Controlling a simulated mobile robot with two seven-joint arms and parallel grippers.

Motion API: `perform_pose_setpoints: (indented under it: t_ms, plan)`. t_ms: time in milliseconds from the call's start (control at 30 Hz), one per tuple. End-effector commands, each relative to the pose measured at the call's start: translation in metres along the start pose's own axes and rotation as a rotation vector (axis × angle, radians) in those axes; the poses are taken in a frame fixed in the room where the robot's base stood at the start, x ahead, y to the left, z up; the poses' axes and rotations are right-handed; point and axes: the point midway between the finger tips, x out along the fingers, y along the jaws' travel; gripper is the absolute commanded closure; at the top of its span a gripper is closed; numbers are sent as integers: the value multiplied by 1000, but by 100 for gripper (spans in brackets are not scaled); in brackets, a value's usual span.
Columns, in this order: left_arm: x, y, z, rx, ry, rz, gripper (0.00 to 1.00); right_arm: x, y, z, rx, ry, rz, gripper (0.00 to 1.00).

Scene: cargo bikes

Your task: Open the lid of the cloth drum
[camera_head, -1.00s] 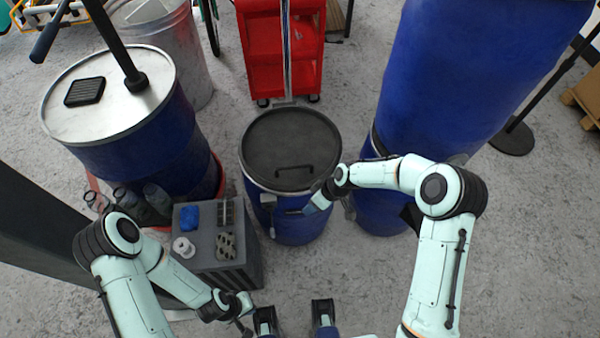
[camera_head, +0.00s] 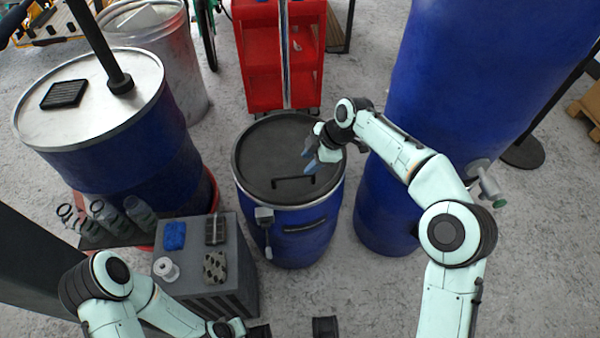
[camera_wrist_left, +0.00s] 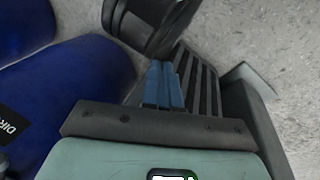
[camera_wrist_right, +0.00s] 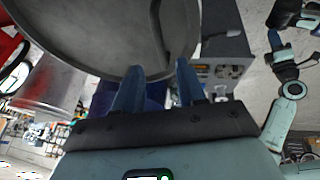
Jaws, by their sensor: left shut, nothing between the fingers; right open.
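The cloth drum is a blue drum (camera_head: 318,232) with a dark grey lid (camera_head: 262,150) in the middle of the head view. The lid lies flat on the drum and has a black bar handle (camera_head: 293,182). A latch (camera_head: 265,217) is on the front rim. My right gripper (camera_head: 309,163) is open and empty, just above the lid's right part, beside the handle. In the right wrist view, the lid (camera_wrist_right: 95,35) and handle (camera_wrist_right: 160,35) are ahead of the open fingers (camera_wrist_right: 158,85). My left gripper's blue fingers (camera_wrist_left: 163,85) are shut and empty in the left wrist view.
A tall blue drum (camera_head: 385,205) with a tap stands close on the right. A grey cabinet (camera_head: 245,270) carrying small items stands front left of the drum. A blue drum with a metal top (camera_head: 130,65) is at the left. A red cart (camera_head: 255,75) stands behind.

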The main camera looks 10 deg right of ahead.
Motion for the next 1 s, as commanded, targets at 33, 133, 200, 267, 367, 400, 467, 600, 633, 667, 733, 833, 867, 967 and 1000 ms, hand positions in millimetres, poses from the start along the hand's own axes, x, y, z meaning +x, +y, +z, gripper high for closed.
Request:
perform_pose_setpoints:
  t_ms: [33, 133, 200, 267, 367, 400, 467, 600, 633, 667, 733, 833, 867, 967, 1000]
  plan:
    - [5, -2, -4, -1, 12, -1, 100, 15, -1, 1, 0, 0, -3, 60]
    - [10, -4, -11, -3, 31, -2, 100, 35, -1, 1, 1, 0, -3, 60]
    - [12, -5, -16, -4, 44, -3, 100, 47, -1, 1, 1, 0, -3, 60]
    - [14, -5, -19, -5, 54, -4, 100, 55, 0, 0, 1, 0, -1, 60]
    - [16, -6, -23, -5, 65, -4, 100, 65, 0, 1, 1, -1, -1, 60]
    - [16, -6, -24, -6, 68, -4, 100, 68, 0, 0, 1, -1, -1, 60]
    - [17, -6, -25, -6, 71, -5, 100, 71, 0, 0, 1, -1, 1, 60]
    - [17, -6, -26, -6, 73, -5, 100, 73, 0, 0, 2, -1, 2, 60]
    - [17, -6, -26, -6, 73, -5, 100, 73, 0, 0, 2, -1, 2, 60]
    - [17, -6, -26, -6, 73, -5, 100, 72, 0, 0, 2, -1, 2, 60]
    - [17, -6, -25, -6, 73, -5, 100, 72, 0, 0, 2, -1, 1, 60]
    - [17, -6, -25, -6, 73, -5, 100, 72, 0, 0, 2, -1, 1, 76]
    - [17, -6, -25, -6, 73, -5, 100, 72, 0, 0, 2, -1, 1, 86]
    - [17, -6, -25, -6, 72, -5, 100, 72, 0, 0, 2, -1, 1, 100]
    - [17, -6, -25, -6, 72, -5, 100, 72, 0, 0, 2, -1, 1, 100]
